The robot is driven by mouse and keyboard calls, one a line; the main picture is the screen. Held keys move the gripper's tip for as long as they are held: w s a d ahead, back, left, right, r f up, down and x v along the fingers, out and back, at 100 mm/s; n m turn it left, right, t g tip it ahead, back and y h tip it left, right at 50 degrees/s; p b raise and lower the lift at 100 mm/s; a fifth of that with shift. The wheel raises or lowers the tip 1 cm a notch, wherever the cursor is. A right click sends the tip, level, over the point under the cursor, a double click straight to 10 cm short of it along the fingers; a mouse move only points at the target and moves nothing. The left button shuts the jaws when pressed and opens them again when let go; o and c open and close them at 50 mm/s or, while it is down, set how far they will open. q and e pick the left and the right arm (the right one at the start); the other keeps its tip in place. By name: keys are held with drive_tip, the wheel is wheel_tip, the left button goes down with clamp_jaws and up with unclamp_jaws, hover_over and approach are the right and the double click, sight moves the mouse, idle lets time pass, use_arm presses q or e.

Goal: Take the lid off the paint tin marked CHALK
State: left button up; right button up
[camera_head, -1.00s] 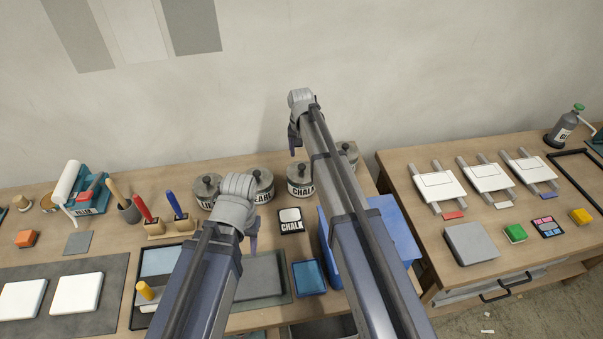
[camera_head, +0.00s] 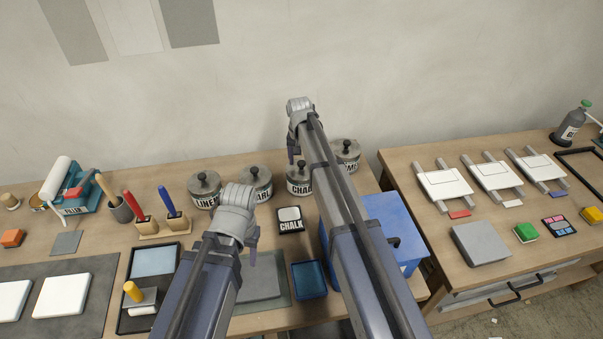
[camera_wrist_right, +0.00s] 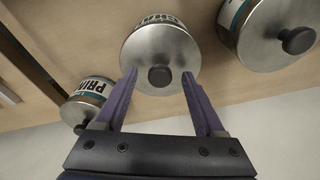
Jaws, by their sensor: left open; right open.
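A grey metal tin (camera_head: 298,187) with a dark knob on its lid stands third in the row at the back of the table; its label begins CHA, and my arm covers part of it. In the right wrist view the tin's lid (camera_wrist_right: 150,50) is on, with its knob between the fingers in the picture. My right gripper (camera_wrist_right: 158,76) is open and empty; I cannot tell how far above the knob it is. In the head view my right gripper (camera_head: 294,155) is over this tin. My left gripper (camera_head: 254,250) is open over the table front, holding nothing visible.
Neighbouring tins are LINEN (camera_head: 205,190), another (camera_head: 256,184) left of the CHA tin, and one at right (camera_head: 347,157), marked PRIM in the wrist view (camera_wrist_right: 88,100). A CHALK card (camera_head: 290,220), blue tray (camera_head: 309,280) and blue box (camera_head: 395,225) are nearby.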

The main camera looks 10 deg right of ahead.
drive_tip(key=shift+r, duration=0.1)
clamp_jaws()
idle(0.4)
use_arm(q)
drive_tip(key=shift+r, duration=0.1)
